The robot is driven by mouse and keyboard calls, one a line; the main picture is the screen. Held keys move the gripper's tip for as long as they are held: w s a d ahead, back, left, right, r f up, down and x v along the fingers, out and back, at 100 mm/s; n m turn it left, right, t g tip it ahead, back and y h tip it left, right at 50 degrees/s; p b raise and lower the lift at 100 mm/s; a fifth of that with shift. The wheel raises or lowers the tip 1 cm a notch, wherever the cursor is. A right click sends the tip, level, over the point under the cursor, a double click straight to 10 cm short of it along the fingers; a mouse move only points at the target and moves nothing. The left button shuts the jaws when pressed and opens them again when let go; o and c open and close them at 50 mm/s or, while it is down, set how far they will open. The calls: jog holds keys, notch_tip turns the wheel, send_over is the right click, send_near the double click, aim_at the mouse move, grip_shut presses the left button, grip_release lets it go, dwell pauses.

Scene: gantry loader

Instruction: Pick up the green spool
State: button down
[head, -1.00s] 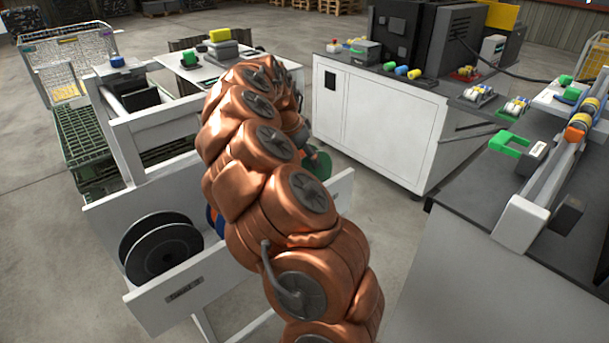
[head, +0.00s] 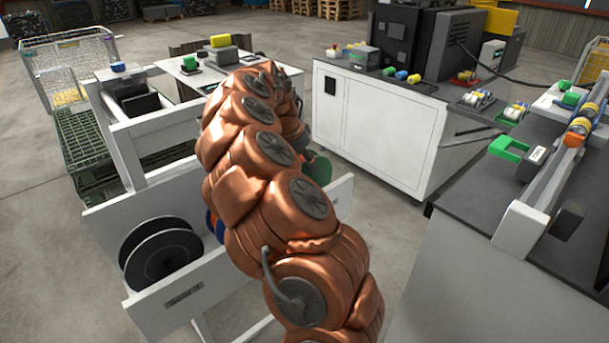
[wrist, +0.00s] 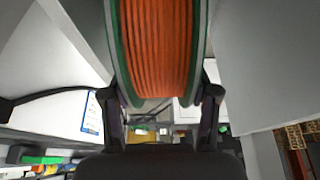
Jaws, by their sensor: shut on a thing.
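The green spool (wrist: 117,50) has green flanges and orange wound material. It fills the top middle of the wrist view, seen edge-on. My gripper (wrist: 160,98) is shut on it, with one dark finger at each flange's lower edge. In the head view a bit of the green spool (head: 319,169) shows just right of my copper-coloured arm, over the white spool rack. My arm hides the rest of it and my gripper there. I cannot tell whether the spool still touches the rack.
A black spool (head: 160,252) sits in the left end of the white spool rack (head: 200,292). A blue spool (head: 213,224) shows partly beside my arm. A white cabinet (head: 375,125) stands behind right, and a dark-topped bench (head: 470,215) at right. Open floor lies between.

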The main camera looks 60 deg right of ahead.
jog(key=shift+r, duration=0.1)
jog(key=shift+r+b, duration=1.05)
jog(key=shift+r, duration=3.9)
